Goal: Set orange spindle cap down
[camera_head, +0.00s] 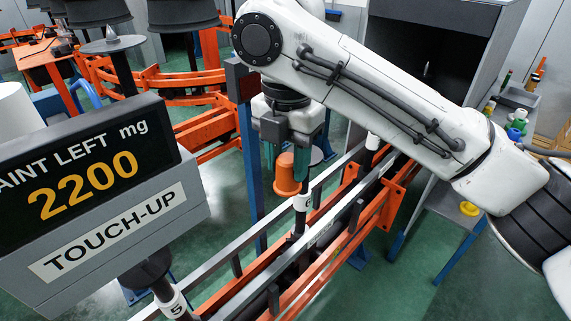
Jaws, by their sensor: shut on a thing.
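The orange spindle cap (286,178) is an orange cup-like piece in the middle of the view. The fingers and gripper body hide part of the cap. Another spindle with a white collar marked 5 (174,306) stands at the bottom left.
An orange and grey rail (355,228) runs diagonally below my gripper. A display reading 2200 (95,195) blocks the left. A grey side table (455,207) at right bears a yellow piece (469,209). Coloured items (517,122) sit behind it.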

